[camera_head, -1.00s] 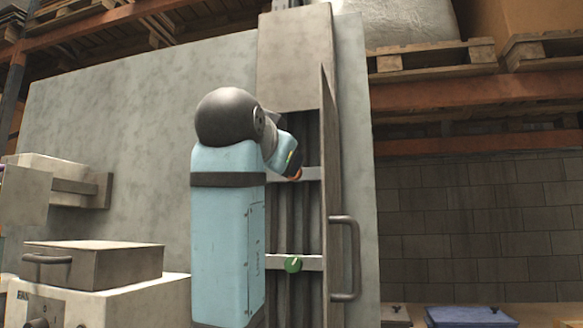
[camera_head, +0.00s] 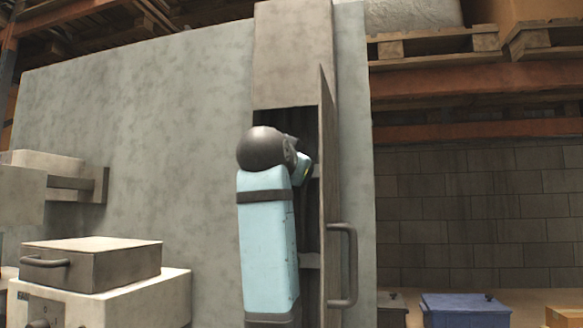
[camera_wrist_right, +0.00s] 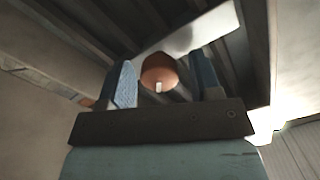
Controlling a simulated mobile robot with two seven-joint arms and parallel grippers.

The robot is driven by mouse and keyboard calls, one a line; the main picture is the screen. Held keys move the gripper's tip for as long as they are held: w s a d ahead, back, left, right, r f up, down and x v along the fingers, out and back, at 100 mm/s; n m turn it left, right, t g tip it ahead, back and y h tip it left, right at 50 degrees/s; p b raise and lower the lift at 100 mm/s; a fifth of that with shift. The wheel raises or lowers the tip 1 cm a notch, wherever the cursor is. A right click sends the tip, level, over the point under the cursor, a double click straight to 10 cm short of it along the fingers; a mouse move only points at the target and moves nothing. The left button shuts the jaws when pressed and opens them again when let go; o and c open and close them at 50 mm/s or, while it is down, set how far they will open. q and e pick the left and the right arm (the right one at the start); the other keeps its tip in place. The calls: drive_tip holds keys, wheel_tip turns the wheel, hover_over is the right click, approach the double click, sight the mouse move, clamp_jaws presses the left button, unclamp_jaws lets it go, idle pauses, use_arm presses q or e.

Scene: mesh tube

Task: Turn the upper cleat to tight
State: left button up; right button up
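The upper cleat, an orange-brown round knob (camera_wrist_right: 160,73) with a small white mark, shows in the right wrist view. It is on or near a pale crossbar (camera_wrist_right: 205,30). My right gripper (camera_wrist_right: 162,58) is open, with one blue finger on each side of the knob and a narrow gap on each side. In the head view my right arm reaches into the open cabinet, its hand (camera_head: 303,166) near the upper crossbar. The arm hides both cleats there. My left gripper is not in view.
The open cabinet door (camera_head: 335,170), with its handle (camera_head: 345,265), stands close to the right of my arm. A grey panel (camera_head: 150,150) lies left. A box (camera_head: 90,266) sits on a white unit lower left. A blue case (camera_head: 465,310) is low right.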

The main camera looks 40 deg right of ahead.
drive_tip(key=c, duration=0.8)
